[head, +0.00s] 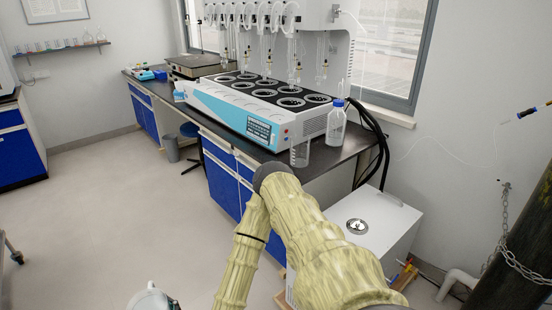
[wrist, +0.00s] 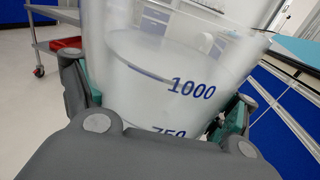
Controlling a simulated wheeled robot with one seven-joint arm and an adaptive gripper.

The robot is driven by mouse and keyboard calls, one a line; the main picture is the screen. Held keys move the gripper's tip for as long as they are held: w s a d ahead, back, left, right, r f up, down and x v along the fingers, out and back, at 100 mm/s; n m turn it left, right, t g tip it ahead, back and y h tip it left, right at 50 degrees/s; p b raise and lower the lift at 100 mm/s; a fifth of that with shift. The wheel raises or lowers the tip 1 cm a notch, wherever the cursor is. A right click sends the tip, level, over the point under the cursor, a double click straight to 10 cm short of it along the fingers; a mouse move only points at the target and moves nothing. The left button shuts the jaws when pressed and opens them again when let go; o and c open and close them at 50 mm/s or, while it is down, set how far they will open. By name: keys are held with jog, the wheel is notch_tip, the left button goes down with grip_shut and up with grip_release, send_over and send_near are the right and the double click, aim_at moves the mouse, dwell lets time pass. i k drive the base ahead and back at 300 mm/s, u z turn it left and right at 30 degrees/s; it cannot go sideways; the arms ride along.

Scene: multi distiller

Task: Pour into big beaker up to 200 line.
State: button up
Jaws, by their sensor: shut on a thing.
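My gripper (wrist: 160,100) is shut on a large clear beaker (wrist: 185,60) with blue marks reading 1000 and, lower down, 750. The fingers press on its left and right sides. A pale curved edge crosses the beaker near the 1000 mark; I cannot tell whether it is a liquid surface. Its lower part is hidden behind my gripper. In the head view, a clear beaker (head: 300,154) stands upright at the bench's front edge, apart from my gripper. I cannot make out its marks or any liquid in it. My arm hides the area below.
A clear bottle with a blue cap (head: 336,124) stands on the bench beside the multi-position distiller (head: 262,112). A white box unit (head: 372,232) stands on the floor at right. The floor at left is open.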

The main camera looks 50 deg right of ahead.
aim_at(299, 144)
jog(key=z, duration=0.35)
jog(key=i, duration=0.5)
jog(key=z, duration=1.05)
jog(key=i, duration=0.55)
jog(key=z, duration=0.55)
